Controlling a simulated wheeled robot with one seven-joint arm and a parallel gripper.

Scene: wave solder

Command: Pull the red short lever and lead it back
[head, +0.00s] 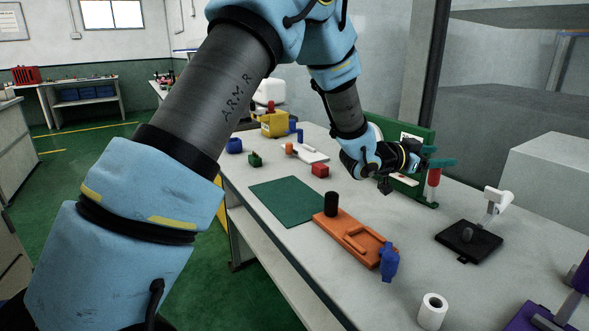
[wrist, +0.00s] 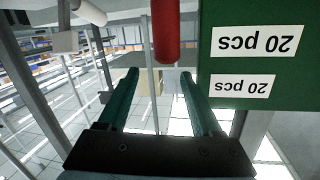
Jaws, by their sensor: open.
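The red short lever (head: 433,184) hangs at the right edge of an upright green panel (head: 419,140) on the worktable. In the wrist view the lever (wrist: 166,30) comes down from the top edge, just beyond and between the fingertips. The green panel (wrist: 250,95) fills the right side there, with two "20 pcs" labels upside down. My gripper (head: 445,157) has two dark green fingers and is at the lever's upper part in the head view. In the wrist view my gripper (wrist: 160,74) is open, with nothing between its fingers. Contact with the lever cannot be told.
On the table (head: 390,290) stand an orange fixture (head: 350,240) with a black cylinder, a blue bottle-like piece (head: 389,262), a white roll (head: 433,311), and a black base (head: 470,240) with a white lever (head: 497,199). A green mat (head: 287,200) lies left.

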